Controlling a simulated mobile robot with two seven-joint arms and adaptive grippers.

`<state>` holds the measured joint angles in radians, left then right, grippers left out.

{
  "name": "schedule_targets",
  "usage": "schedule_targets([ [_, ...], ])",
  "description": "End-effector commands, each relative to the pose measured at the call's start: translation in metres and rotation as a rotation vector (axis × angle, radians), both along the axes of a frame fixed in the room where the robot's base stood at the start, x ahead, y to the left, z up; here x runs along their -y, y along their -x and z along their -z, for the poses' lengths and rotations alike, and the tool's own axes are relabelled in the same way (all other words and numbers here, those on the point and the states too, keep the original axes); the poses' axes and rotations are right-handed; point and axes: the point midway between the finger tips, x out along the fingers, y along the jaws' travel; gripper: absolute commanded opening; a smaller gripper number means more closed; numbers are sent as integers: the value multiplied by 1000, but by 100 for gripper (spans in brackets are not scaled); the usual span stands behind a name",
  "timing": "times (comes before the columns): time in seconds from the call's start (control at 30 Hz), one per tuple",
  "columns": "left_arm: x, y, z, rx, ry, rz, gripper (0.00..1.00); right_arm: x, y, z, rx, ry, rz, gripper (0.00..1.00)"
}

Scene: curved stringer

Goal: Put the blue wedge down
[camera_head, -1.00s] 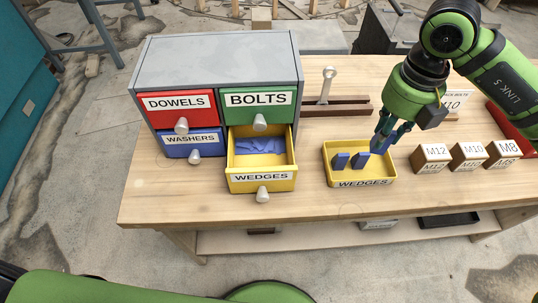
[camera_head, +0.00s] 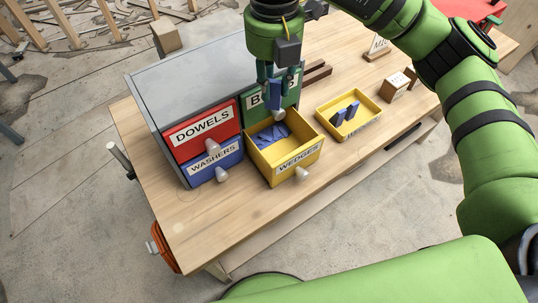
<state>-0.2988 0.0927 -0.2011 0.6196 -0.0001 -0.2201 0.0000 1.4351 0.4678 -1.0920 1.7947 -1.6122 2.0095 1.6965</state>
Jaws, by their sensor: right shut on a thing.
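My right gripper (camera_head: 272,78) points down above the open yellow drawer labelled WEDGES (camera_head: 298,155). It is shut on a blue wedge (camera_head: 273,96), which hangs in front of the green BOLTS drawer (camera_head: 291,97). Several blue wedges (camera_head: 270,134) lie in the open drawer below it. My left gripper is not in the picture.
The grey cabinet (camera_head: 185,75) also has a red DOWELS drawer (camera_head: 202,131) and a blue WASHERS drawer (camera_head: 214,162), both closed. A wooden block (camera_head: 394,88) stands right of the tray. The table's front left (camera_head: 190,215) is clear.

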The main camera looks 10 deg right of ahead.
Motion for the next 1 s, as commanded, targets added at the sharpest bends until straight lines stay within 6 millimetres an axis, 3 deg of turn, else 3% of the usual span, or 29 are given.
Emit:
schedule_targets([
  [0.5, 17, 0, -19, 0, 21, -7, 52, 0, 2, 111, -8, 1, 2, 5],
  [1.0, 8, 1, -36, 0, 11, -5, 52, 1, 1, 171, -4, 2, 1, 4],
])
